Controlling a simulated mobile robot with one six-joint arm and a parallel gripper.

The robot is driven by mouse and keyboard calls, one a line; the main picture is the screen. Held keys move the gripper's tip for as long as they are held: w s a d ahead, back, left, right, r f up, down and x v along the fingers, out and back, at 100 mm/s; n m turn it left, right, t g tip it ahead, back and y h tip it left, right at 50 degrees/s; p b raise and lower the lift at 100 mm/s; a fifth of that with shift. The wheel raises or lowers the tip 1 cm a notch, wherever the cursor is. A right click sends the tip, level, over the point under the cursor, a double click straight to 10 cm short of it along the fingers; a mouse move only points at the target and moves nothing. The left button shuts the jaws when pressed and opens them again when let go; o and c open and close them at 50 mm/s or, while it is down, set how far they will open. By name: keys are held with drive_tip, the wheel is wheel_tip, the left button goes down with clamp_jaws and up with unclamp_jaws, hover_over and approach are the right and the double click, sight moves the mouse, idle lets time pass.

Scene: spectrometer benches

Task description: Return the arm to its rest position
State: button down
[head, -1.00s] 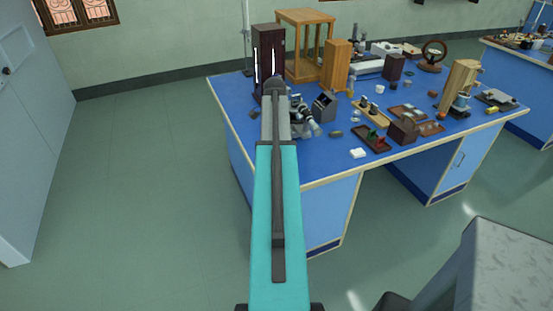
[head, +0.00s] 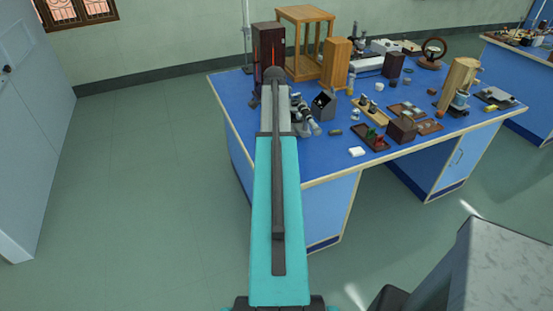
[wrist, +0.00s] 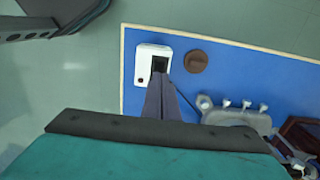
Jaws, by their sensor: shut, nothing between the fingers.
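My arm reaches forward over the blue bench (head: 335,170) in the head view, its teal link in the middle of the picture. My gripper's fingers cannot be made out there. In the wrist view my gripper (wrist: 160,80) shows as two dark fingers close together, shut and empty. Their tips overlap a white box (wrist: 142,66) with a dark slot and a small red spot. I cannot tell the height between them.
A brown round piece (wrist: 196,61) lies beside the white box. In the head view a dark cabinet (head: 265,45) with glowing red slits, a wooden frame (head: 306,13) and small instruments crowd the bench. Open floor (head: 150,180) lies to the left.

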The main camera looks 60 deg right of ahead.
idle(0.4)
drive_tip(key=w+a+f+n+g+y+b, duration=0.1)
drive_tip(key=w+a+f+n+b, duration=0.15)
drive_tip(key=w+a+f, duration=0.95)
drive_tip(key=a+f+n+g+b, duration=0.1)
drive_tip(key=a+f+n, duration=0.1)
drive_tip(key=a+f, duration=0.75)
drive_tip(key=a+f+n+g, duration=0.2)
drive_tip(key=a+f, duration=0.4)
drive_tip(key=a, duration=0.7)
drive_tip(key=s+a+f+n+g+b, duration=0.1)
drive_tip(key=s+a+f+n, duration=0.2)
drive_tip(key=s+a+f, duration=0.45)
drive_tip(key=s+a+f+n+g+b, duration=0.1)
drive_tip(key=s+a+f+n, duration=0.3)
drive_tip(key=a, duration=0.6)
drive_tip(key=s+a+f+n+h, duration=0.1)
drive_tip(key=s+a+f+n, duration=0.7)
drive_tip(key=s+n, duration=0.4)
drive_tip(key=shift+s+a+f+b, duration=0.15)
drive_tip(key=shift+s+f+b, duration=0.2)
drive_tip(key=shift+f+b, duration=0.1)
